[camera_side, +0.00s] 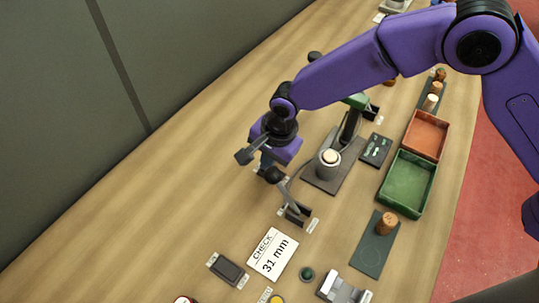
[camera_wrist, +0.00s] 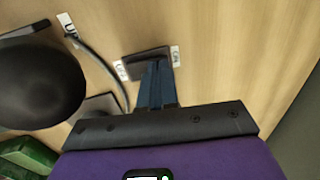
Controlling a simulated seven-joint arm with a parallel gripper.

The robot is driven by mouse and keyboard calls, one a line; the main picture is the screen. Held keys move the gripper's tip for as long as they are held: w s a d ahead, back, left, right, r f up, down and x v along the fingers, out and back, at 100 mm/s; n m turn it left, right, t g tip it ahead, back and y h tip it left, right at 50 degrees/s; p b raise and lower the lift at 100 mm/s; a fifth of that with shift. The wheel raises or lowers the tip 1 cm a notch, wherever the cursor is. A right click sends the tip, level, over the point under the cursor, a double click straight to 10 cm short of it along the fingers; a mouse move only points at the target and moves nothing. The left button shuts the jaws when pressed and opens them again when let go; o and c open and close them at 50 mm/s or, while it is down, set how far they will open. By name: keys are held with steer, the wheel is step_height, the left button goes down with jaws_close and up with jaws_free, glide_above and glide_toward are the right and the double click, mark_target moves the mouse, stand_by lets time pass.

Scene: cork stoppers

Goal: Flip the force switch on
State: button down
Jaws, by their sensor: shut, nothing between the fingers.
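A dark switch (camera_wrist: 140,63) lies on the table in the wrist view, with a small white label at each end. The right label seems to read ON and the left one OFF. My gripper (camera_wrist: 158,66) is shut and empty, its fingertips over the middle and right part of this switch and hiding some of it. I cannot tell whether the tips touch it. In the side view my gripper (camera_side: 264,166) points down at the table beside the lever, and its hand hides most of the switch. Its tilt is unclear.
A lever with a black ball knob (camera_wrist: 40,85) stands close beside my gripper; the knob shows in the side view (camera_side: 273,175). A grey stand (camera_side: 322,177) holds a cork. Another dark switch (camera_side: 228,269) lies near the CHECK 31 mm card (camera_side: 272,254). Green (camera_side: 408,183) and orange trays are right.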

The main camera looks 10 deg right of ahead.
steer(key=shift+w+a+f, duration=0.1)
steer(key=shift+f, duration=0.15)
stand_by(0.4)
steer(key=shift+s+d+r, duration=0.15)
steer(key=shift+s+d, duration=0.45)
step_height(320, 180, up, 14)
steer(key=s+d, duration=0.2)
stand_by(0.4)
stand_by(0.5)
